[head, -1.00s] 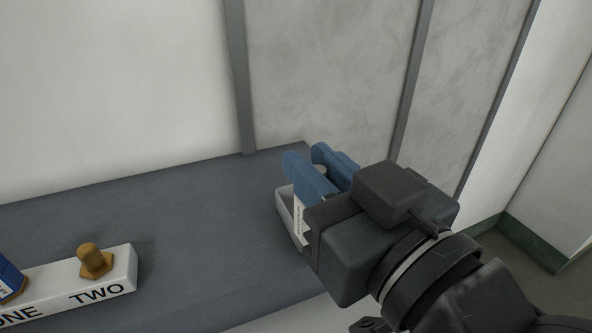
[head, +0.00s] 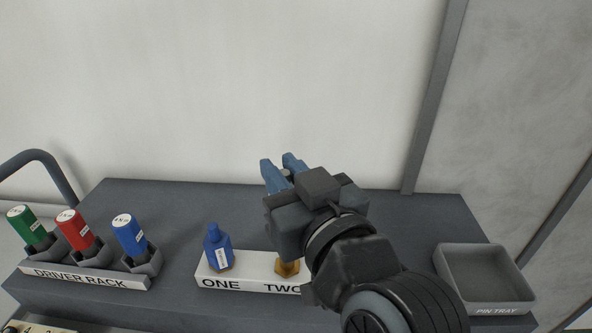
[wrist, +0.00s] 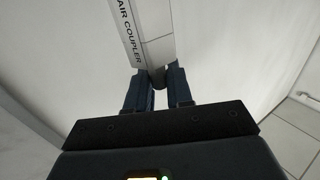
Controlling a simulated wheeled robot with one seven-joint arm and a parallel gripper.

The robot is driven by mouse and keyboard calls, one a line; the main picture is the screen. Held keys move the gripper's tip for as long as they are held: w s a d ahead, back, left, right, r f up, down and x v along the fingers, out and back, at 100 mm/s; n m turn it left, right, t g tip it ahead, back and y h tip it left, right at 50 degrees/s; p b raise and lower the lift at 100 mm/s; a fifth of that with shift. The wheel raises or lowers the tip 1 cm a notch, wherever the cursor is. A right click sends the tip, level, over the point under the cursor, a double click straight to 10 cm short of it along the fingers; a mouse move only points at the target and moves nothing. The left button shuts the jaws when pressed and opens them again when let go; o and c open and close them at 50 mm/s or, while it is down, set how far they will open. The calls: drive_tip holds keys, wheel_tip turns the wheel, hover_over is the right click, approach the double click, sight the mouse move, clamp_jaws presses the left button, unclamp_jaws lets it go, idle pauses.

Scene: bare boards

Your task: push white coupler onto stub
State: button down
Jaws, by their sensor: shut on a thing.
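My gripper (head: 278,166) is shut on the white coupler and holds it above the board, up and behind stub TWO. In the wrist view the white coupler (wrist: 153,25), with an AIR COUPLER label, extends beyond the blue fingertips (wrist: 158,73). The brass stub (head: 287,269) stands bare at TWO on the white block (head: 247,275), partly covered by my arm. A blue coupler (head: 219,245) stands upright at ONE.
A driver rack (head: 85,278) with green, red and blue-handled drivers stands left on the dark bench (head: 180,205). An empty grey pin tray (head: 485,280) sits at the right. A pale wall rises behind. Bench space between block and pin tray is partly hidden by my arm.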

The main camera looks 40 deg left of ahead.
drive_tip(key=shift+f, duration=0.1)
idle(0.3)
drive_tip(key=shift+f+b, duration=2.5)
drive_tip(key=shift+f, duration=0.3)
drive_tip(key=shift+f+b, duration=1.9)
drive_tip(key=shift+f, duration=0.25)
drive_tip(key=c, duration=0.9)
unclamp_jaws()
drive_tip(key=shift+d, duration=0.1)
drive_tip(key=b+v, duration=0.1)
drive_tip(key=v, duration=0.6)
drive_tip(key=shift+s+d+r, duration=0.1)
drive_tip(key=shift+s+d, duration=0.1)
drive_tip(key=shift+d, duration=0.15)
